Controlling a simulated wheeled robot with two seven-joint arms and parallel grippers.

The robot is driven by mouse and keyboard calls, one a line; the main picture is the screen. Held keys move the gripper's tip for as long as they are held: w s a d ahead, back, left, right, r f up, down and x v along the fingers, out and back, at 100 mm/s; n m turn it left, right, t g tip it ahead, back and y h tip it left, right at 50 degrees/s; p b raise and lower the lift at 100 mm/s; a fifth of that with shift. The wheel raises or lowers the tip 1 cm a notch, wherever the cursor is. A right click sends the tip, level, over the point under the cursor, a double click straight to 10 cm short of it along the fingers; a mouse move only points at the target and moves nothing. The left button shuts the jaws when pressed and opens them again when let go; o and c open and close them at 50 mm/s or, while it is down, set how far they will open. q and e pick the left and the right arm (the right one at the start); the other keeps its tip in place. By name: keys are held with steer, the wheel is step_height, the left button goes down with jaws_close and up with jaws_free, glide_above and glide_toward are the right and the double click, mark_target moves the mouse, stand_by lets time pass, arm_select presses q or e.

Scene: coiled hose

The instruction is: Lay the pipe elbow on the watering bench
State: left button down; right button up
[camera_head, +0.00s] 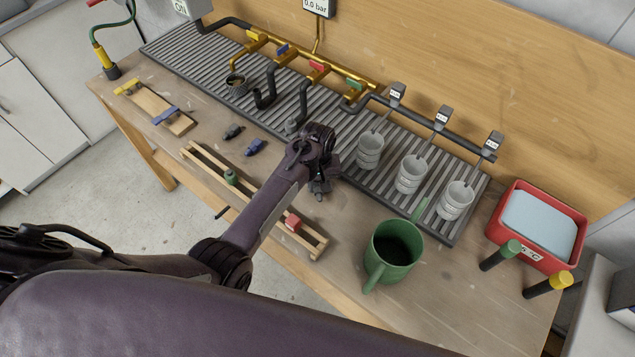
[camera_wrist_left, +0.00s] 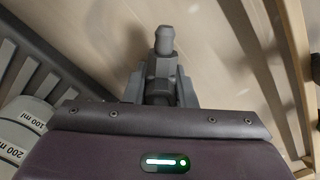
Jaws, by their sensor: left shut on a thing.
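My left gripper (camera_head: 319,188) reaches over the middle of the watering bench (camera_head: 345,235). In the left wrist view, my left gripper (camera_wrist_left: 162,92) is shut on a grey fitting, the pipe elbow (camera_wrist_left: 165,42), with a stepped, rounded end pointing away from me. Its bend is hidden between the jaws. The bench's wooden top lies beneath it; I cannot tell whether the elbow touches the wood. In the head view it is small and mostly blocked by the gripper. My right gripper is not in view.
A green mug (camera_head: 393,250) stands right of the gripper. A wooden rack (camera_head: 262,205) lies left of it. The slatted drain grid (camera_head: 335,130) holds white measuring cups (camera_head: 410,174). A red tub (camera_head: 540,225) stands far right. Blue (camera_head: 255,147) and black connectors (camera_head: 233,131) lie left.

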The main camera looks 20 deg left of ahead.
arm_select(q)
steer(key=c, duration=1.1)
jaws_free()
step_height(320, 180, up, 8)
steer(key=shift+f+b, duration=0.2)
steer(key=shift+b, duration=0.35)
